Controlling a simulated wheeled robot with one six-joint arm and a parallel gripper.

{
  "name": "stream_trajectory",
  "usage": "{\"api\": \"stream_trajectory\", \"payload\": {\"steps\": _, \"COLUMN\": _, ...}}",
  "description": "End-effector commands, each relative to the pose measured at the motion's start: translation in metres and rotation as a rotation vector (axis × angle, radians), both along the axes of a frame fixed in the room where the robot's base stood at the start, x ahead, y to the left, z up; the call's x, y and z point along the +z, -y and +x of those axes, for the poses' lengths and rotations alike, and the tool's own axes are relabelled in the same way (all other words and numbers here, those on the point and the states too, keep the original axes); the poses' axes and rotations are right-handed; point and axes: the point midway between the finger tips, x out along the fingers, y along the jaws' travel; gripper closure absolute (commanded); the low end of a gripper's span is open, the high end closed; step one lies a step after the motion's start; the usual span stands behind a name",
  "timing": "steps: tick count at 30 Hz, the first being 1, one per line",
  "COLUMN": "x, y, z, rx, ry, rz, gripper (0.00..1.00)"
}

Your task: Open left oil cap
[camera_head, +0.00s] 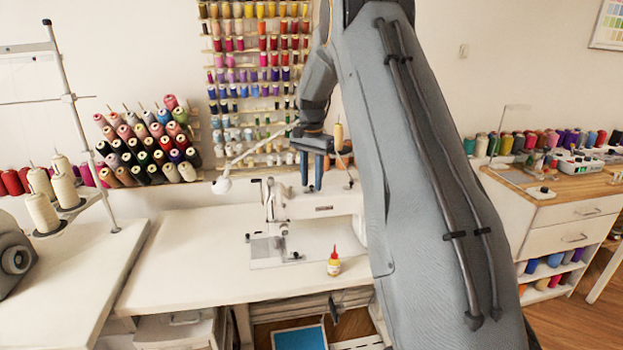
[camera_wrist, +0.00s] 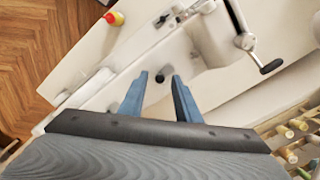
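The white sewing machine (camera_head: 322,206) stands on the white table, and its body also shows in the wrist view (camera_wrist: 205,84). My gripper (camera_head: 312,186) hangs over the machine, pointing down. In the wrist view my gripper (camera_wrist: 159,86) is open, with its two blue-grey fingers apart and nothing held. A small dark round part, likely an oil cap (camera_wrist: 160,77), shows between the fingertips. I cannot tell whether it is the left one, or how far below the fingers it lies. In the head view the gripper hides part of the machine's top.
A small oil bottle (camera_head: 334,262) with a red tip stands on the white table (camera_head: 190,270) in front of the machine. A handwheel crank (camera_wrist: 262,58) sticks out from the machine. A thread stand (camera_head: 70,195) is at left and spool racks (camera_head: 262,75) are behind.

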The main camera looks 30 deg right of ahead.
Motion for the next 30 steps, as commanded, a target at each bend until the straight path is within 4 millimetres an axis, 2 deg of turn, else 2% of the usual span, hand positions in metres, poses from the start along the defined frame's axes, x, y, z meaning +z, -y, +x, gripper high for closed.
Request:
{"api": "stream_trajectory", "payload": {"steps": 2, "x": -0.0001, "y": 0.0, "z": 0.0, "rx": 0.0, "ry": 0.0, "rz": 0.0, "gripper": 0.7}}
{"api": "stream_trajectory", "payload": {"steps": 3, "x": -0.0001, "y": 0.0, "z": 0.0, "rx": 0.0, "ry": 0.0, "rz": 0.0, "gripper": 0.73}}
{"api": "stream_trajectory", "payload": {"steps": 8, "x": 0.0, "y": 0.0, "z": -0.0001, "rx": 0.0, "ry": 0.0, "rz": 0.0, "gripper": 1.0}}
{"api": "stream_trajectory", "payload": {"steps": 20, "x": 0.0003, "y": 0.0003, "z": -0.0001, "rx": 0.045, "ry": 0.0, "rz": 0.0, "gripper": 1.0}}
{"api": "stream_trajectory", "payload": {"steps": 30, "x": 0.0007, "y": 0.0005, "z": 0.0003, "rx": 0.278, "ry": 0.0, "rz": 0.0, "gripper": 1.0}}
